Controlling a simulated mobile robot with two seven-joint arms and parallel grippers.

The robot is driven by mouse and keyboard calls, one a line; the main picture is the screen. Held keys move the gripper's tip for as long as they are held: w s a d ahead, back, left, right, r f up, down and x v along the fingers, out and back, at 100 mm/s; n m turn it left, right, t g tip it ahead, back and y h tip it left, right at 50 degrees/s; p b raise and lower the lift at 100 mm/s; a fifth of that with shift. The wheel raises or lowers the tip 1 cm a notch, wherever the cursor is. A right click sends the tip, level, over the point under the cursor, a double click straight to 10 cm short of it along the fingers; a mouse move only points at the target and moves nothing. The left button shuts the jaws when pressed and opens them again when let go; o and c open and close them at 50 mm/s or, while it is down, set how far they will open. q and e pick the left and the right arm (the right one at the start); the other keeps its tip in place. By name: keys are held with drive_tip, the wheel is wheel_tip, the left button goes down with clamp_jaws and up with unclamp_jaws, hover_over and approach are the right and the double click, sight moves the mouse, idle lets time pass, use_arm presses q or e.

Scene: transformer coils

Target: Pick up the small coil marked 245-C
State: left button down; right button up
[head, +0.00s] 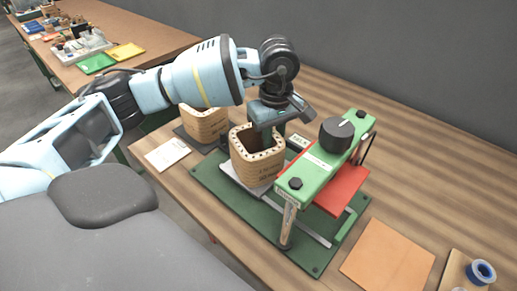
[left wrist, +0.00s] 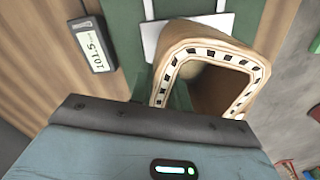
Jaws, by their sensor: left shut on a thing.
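A tan, square, hollow coil (head: 257,168) with rounded corners and a pale rim with dark slots stands upright at the green fixture in the head view. Its side carries dark lettering too small to read. My left gripper (head: 272,125) comes down at its far rim and is shut on its wall; the fingertips are largely hidden. In the left wrist view the coil's slotted rim and hollow (left wrist: 225,85) show just beyond the gripper body. A second tan coil (head: 205,124) stands behind to the left. My right gripper is not in view.
The green fixture base (head: 222,190) carries a green bridge with a black knob (head: 336,134) and a red plate (head: 343,188), close right of the coil. A small display label (left wrist: 91,44) lies beside it. A paper card (head: 167,154), orange sheet (head: 388,258) and blue roll (head: 480,272) lie around.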

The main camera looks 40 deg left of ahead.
use_arm(q)
drive_tip(key=shift+r, duration=0.2)
drive_tip(key=shift+r, duration=0.25)
drive_tip(key=r, duration=0.1)
drive_tip(key=s+r, duration=0.1)
drive_tip(key=shift+r, duration=0.4)
drive_tip(key=s+r+b, duration=0.1)
drive_tip(key=s, duration=1.4)
drive_tip(key=shift+a+r+b, duration=0.2)
drive_tip(key=shift+a+b, duration=0.1)
